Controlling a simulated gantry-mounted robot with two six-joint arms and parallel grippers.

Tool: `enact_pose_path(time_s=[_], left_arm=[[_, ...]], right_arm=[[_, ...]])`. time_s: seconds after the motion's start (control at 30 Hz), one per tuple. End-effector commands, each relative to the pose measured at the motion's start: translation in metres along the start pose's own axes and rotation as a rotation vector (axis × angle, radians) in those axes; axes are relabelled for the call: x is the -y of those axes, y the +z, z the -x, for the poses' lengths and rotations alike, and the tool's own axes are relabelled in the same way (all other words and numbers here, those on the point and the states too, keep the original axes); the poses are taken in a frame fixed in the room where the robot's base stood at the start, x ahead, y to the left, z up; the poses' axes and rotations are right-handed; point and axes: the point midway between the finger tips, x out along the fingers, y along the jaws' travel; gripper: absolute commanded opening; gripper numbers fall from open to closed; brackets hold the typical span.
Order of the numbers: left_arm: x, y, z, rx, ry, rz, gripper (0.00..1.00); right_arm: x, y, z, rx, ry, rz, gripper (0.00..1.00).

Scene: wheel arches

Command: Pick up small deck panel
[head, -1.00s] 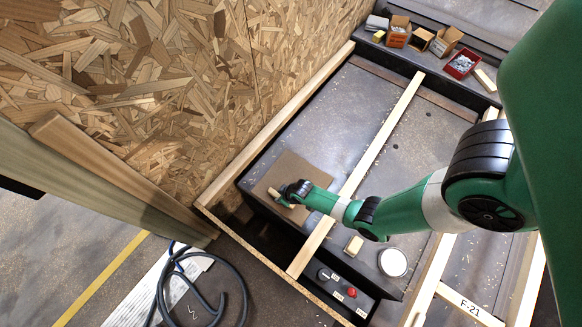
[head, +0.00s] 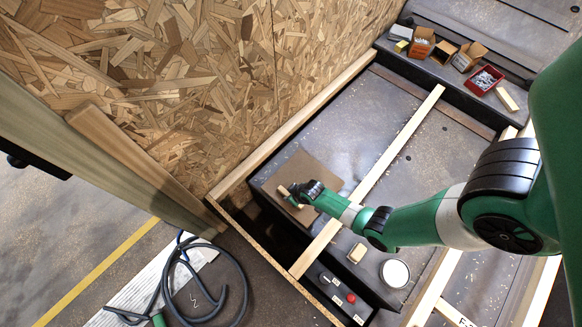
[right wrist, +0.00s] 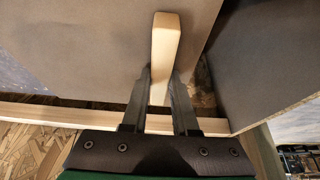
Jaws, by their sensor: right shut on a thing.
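The small deck panel (head: 318,172) is a flat brown board lying at the left end of the grey deck surface in the head view. A short pale wooden bar (head: 288,196) shows on it at its lower left. My right gripper (head: 294,193) is at this bar. In the right wrist view, its two dark fingers (right wrist: 160,82) are on either side of the pale bar (right wrist: 166,38), with the panel's brown face (right wrist: 80,45) behind. I cannot tell whether the panel is lifted clear of the deck. My left gripper is out of view.
An OSB wall (head: 180,70) rises at the left. A long wooden slat (head: 385,155) crosses the deck right of the panel. A white round tub (head: 394,272) and a small block (head: 357,252) sit nearer. Open boxes (head: 468,57) and a red bin (head: 486,80) stand at the back.

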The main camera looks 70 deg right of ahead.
Motion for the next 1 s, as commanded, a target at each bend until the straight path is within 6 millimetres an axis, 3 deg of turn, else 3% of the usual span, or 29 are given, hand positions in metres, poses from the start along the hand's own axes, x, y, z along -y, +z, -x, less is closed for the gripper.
enact_pose_path(time_s=[0.03,0.27,0.3,0.47,0.7,1.0], left_arm=[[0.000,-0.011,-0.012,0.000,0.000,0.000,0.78],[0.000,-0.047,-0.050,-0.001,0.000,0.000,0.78],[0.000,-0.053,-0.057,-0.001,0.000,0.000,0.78],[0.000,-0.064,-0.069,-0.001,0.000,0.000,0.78],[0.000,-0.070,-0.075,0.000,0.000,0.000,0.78],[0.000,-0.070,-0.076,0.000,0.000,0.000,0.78]], right_arm=[[0.000,-0.009,0.017,-0.005,0.000,0.001,0.00],[0.027,0.002,0.082,-0.002,-0.003,0.010,0.00],[0.032,0.004,0.095,-0.001,-0.003,0.009,0.00],[0.060,0.033,0.122,0.000,-0.004,0.017,0.00],[0.080,0.053,0.141,-0.002,-0.002,0.009,0.00],[0.084,0.058,0.145,-0.003,-0.002,0.007,0.00]])
